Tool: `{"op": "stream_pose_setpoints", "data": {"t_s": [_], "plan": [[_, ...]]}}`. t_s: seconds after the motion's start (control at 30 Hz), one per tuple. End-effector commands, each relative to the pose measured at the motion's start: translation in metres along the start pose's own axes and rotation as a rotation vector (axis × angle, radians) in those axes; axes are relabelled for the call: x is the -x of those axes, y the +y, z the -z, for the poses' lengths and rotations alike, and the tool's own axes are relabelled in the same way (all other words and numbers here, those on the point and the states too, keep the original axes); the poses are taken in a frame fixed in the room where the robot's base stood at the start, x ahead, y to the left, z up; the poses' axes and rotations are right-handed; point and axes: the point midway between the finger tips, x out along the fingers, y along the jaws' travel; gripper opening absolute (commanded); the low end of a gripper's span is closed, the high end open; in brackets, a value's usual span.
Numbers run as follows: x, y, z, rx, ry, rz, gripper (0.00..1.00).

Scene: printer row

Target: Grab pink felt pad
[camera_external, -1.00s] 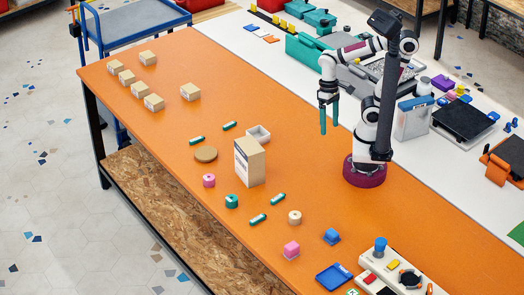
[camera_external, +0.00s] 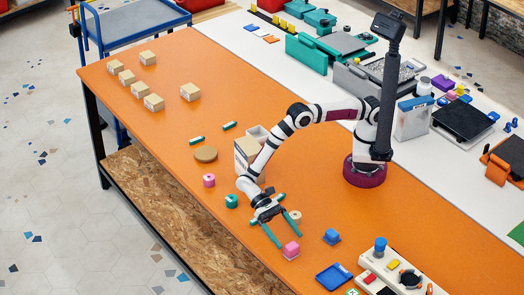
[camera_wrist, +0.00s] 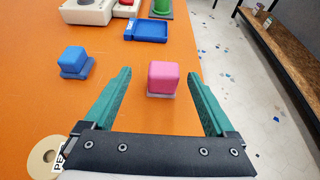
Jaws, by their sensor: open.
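The pink felt pad appears to be the pink block (camera_external: 291,249) on a thin grey base, near the table's front edge. In the wrist view the pink block (camera_wrist: 163,77) sits ahead of my gripper, centred between the lines of its fingers. My gripper (camera_external: 289,241) is open, with its two green fingers spread and angled down beside the block. In the wrist view my gripper (camera_wrist: 159,73) holds nothing. The fingers do not visibly touch the block.
A blue block (camera_wrist: 75,61) on a blue base stands left of the pink one, with a blue tray (camera_wrist: 147,31) beyond. A cream ring (camera_wrist: 42,155) lies close by my gripper's left side. A cardboard box (camera_external: 243,158) stands behind my forearm.

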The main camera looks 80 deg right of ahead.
Motion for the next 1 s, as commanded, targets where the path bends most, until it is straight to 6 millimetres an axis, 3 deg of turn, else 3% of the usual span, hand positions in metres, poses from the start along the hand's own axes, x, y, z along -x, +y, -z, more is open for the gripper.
{"op": "stream_pose_setpoints", "data": {"t_s": [0.4, 0.67, 1.0], "plan": [[-0.071, -0.005, 0.001, 0.001, 0.001, -0.002, 0.9], [-0.077, -0.006, 0.001, 0.001, 0.001, 0.001, 0.9], [-0.077, -0.006, 0.001, 0.001, 0.001, 0.001, 0.32]]}}
